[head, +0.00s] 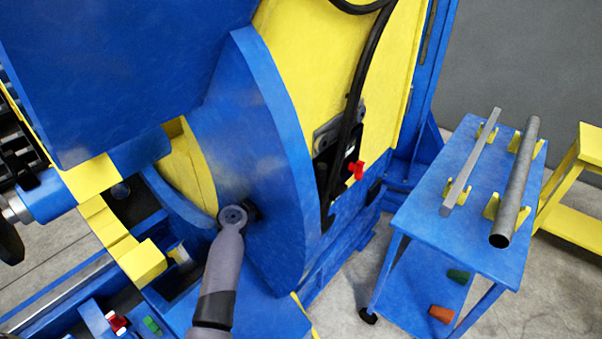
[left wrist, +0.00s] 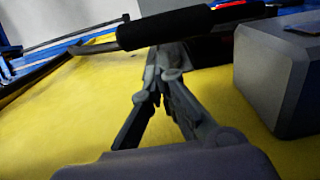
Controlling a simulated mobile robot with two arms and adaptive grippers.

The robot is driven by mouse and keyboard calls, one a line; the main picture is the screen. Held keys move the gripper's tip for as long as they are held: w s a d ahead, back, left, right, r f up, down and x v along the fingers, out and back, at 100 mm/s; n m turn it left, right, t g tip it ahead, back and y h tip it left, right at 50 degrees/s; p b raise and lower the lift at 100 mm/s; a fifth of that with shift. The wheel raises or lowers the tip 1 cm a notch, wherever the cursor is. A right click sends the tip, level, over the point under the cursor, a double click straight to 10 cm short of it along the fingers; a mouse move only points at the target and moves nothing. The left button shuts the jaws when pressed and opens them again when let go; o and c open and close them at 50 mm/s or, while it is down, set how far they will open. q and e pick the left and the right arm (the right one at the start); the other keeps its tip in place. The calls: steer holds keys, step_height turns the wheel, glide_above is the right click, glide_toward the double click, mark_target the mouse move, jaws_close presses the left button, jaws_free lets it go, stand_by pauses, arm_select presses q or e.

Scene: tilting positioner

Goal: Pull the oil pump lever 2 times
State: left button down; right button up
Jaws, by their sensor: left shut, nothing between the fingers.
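In the left wrist view, a thick black cylindrical grip (left wrist: 165,28) on a thin metal rod lies across the top; it looks like the pump lever. My left gripper (left wrist: 168,55) points toward it with its fingers together and nothing between them. The fingertips are just below the grip in the picture; I cannot tell if they touch it. In the head view I cannot make out the lever or either gripper; one of my arm links stands in front of the blue machine. My right gripper is not in view.
A grey box (left wrist: 277,80) stands right of my left gripper on a yellow surface (left wrist: 60,125). In the head view, the blue and yellow positioner (head: 265,140) fills the left and middle. A blue cart (head: 440,240) with a bar and a pipe stands at the right.

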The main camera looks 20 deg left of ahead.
arm_select(q)
steer(key=shift+s+d+r+m, duration=0.1)
steer(key=shift+s+d+m, duration=0.05)
steer(key=shift+d+m, duration=0.15)
